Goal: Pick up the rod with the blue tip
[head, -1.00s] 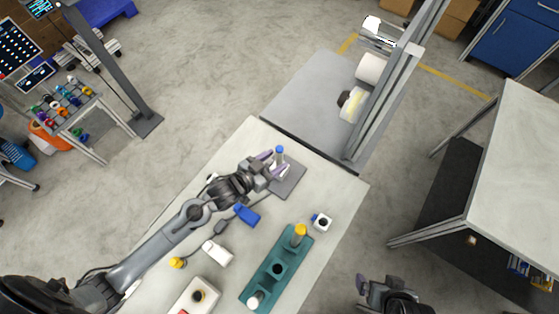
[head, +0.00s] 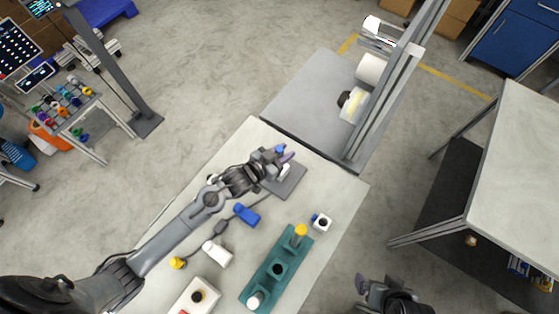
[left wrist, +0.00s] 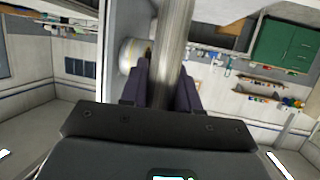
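The rod with the blue tip (head: 280,149) stands on a dark grey pad (head: 291,184) near the table's far corner; most of its shaft is hidden behind my left gripper. My left gripper (head: 286,160) is over the pad, right beside the blue tip. My right gripper (head: 375,290) is at the bottom edge, far from the rod.
A teal block (head: 262,283) holds a yellow-topped rod (head: 300,230) and a white piece. A grey upright frame (head: 385,105) stands beyond the table.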

